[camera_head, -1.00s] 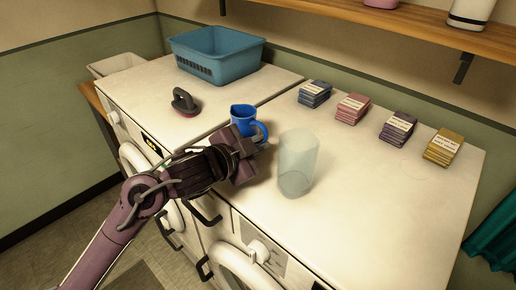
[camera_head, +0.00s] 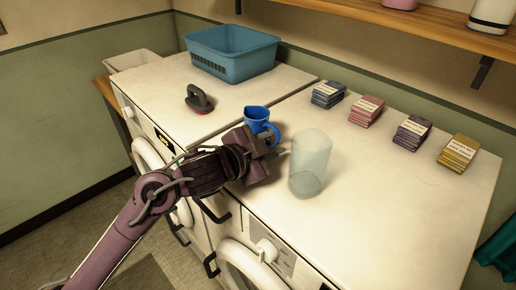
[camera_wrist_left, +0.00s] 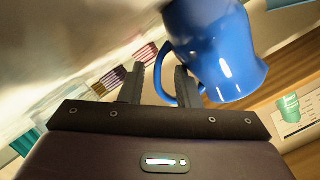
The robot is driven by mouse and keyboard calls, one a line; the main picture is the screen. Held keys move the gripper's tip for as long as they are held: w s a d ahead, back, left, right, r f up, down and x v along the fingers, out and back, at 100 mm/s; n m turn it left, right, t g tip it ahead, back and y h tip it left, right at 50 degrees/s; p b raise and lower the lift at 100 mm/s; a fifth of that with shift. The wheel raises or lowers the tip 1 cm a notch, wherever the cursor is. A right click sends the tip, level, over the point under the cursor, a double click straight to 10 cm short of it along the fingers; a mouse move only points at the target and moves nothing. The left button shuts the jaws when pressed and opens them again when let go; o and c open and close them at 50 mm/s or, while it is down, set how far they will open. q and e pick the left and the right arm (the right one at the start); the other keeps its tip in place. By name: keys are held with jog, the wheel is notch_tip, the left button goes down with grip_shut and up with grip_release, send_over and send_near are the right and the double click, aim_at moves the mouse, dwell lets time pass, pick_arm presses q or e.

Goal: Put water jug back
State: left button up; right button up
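The blue water jug (camera_head: 257,114) stands on the white machine tops near the seam between them, with its handle toward the right. It also shows at the top of the left wrist view (camera_wrist_left: 215,45), tilted in that picture. My left gripper (camera_head: 280,148) is just in front of the jug at its handle side. In the left wrist view my left gripper (camera_wrist_left: 160,82) has its two fingers apart, with the jug's handle between them and one finger overlapping the loop. Gaps show beside the handle, so the grip looks open. My right gripper is out of view.
A tall translucent cylinder (camera_head: 310,165) stands close to the right of my left gripper. A dark iron-like object (camera_head: 199,99) and a blue basket (camera_head: 232,52) are on the left machine. Several card stacks (camera_head: 366,110) line the back. The right front top is clear.

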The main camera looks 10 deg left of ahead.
pick_arm(q)
jog(key=v, duration=0.9)
jog(key=shift+s+a+r+p, duration=0.1)
jog(key=shift+s+r+p, duration=0.3)
jog(key=shift+p, duration=0.35)
jog(key=shift+s+a+p, duration=0.3)
jog(key=shift+s+p, duration=0.35)
jog(key=shift+p, duration=0.2)
jog(key=shift+s+a, duration=0.25)
